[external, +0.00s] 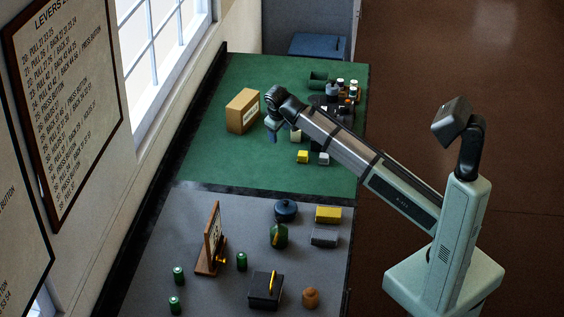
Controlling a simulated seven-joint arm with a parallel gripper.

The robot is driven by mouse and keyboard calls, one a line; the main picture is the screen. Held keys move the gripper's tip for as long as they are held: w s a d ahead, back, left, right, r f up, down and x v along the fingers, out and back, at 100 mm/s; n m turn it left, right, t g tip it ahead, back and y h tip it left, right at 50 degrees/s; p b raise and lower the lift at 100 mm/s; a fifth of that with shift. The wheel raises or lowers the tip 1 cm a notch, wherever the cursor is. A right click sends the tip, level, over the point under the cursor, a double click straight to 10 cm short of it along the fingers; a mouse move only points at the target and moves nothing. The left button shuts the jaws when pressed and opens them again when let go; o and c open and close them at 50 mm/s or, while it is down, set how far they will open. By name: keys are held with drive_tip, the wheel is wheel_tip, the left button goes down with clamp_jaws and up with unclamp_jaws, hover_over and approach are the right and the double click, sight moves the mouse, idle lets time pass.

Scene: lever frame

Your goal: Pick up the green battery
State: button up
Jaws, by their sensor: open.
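Several small green cylinders that look like batteries stand on the grey part of the table: one at the left (179,275), one in front of it (174,304), and one (242,261) right of the wooden frame. I cannot tell which is the green battery. A larger dark green cylinder (318,77) lies at the back of the green mat. My gripper (272,135) is open and points down over the green mat, just right of a cardboard box and far behind the small green cylinders. Its fingertips are small and partly dark, so what lies right under them is unclear.
The upright wooden frame (213,238), black box with a yellow lever (265,289), green jug-like object (279,235) and dark blue pot (286,210) stand on the grey surface (175,225). The cardboard box (242,111) and yellow block (303,156) are on the green mat (220,165).

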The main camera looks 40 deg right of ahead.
drive_tip(key=s+a+n+y, duration=0.1)
drive_tip(key=s+a+n, duration=0.35)
drive_tip(key=a, duration=0.85)
drive_tip(key=n+g+y, duration=0.2)
drive_tip(key=n+g, duration=0.1)
drive_tip(key=n, duration=0.4)
hover_over(241, 255)
drive_tip(key=f, duration=0.6)
drive_tip(key=shift+s+f, duration=0.1)
drive_tip(key=shift+s, duration=0.25)
drive_tip(key=shift+w+f, duration=0.2)
drive_tip(key=shift+f, duration=1.55)
drive_tip(key=shift+w+f, duration=0.15)
drive_tip(key=shift+f, duration=1.55)
drive_tip(key=c, duration=1.2)
